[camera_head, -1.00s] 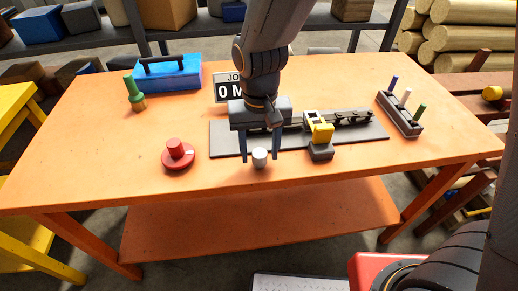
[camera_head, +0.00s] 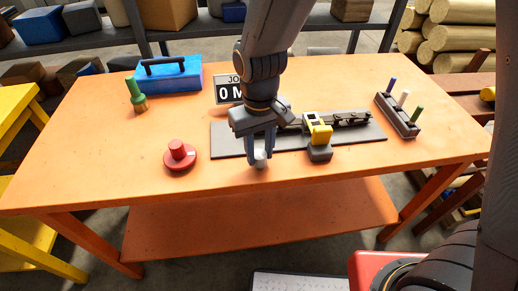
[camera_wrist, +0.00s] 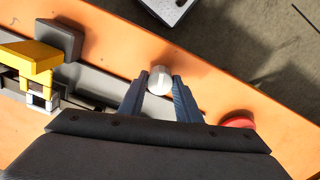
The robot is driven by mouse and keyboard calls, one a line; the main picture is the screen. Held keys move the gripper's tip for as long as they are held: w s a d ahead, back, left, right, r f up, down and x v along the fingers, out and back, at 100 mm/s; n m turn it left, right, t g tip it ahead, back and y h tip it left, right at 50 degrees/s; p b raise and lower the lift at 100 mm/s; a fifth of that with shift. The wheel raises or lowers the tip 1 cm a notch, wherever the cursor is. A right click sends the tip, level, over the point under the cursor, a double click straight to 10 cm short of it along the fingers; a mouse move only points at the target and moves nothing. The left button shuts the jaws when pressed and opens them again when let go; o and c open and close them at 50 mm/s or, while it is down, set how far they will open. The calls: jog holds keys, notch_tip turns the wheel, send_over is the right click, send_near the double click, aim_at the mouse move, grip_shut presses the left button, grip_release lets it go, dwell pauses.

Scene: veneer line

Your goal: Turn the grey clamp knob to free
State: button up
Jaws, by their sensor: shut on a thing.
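The grey clamp knob (camera_wrist: 161,80) is a small, pale round knob at the front edge of the dark fixture plate (camera_head: 355,138) on the orange table. In the head view the knob (camera_head: 259,162) is partly hidden by my fingers. My gripper (camera_head: 260,155) points down over it. In the wrist view my gripper (camera_wrist: 160,88) has its two blue-grey fingers on either side of the knob, shut on it. A yellow and grey block (camera_head: 319,135) stands on the plate to the right of my gripper.
A red round knob (camera_head: 180,157) sits left of my gripper. A green-handled tool (camera_head: 136,95), a blue toolbox (camera_head: 168,75) and a sign (camera_head: 228,89) stand behind. A pen rack (camera_head: 398,115) is at the right. The table's front left is clear.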

jog(key=n+p, duration=0.1)
jog(key=n, duration=0.2)
jog(key=shift+r+n, duration=0.1)
jog(key=shift+n, duration=0.3)
jog(key=n+p, duration=0.1)
jog(key=n, duration=0.2)
jog(key=shift+n, duration=0.3)
jog(key=n, duration=0.3)
jog(key=shift+a+n, duration=0.1)
jog(key=shift+n, duration=0.2)
jog(key=shift+n+p, duration=0.4)
jog(key=shift+n, duration=1.2)
jog(key=o, duration=1.1)
jog(key=shift+c, duration=0.2)
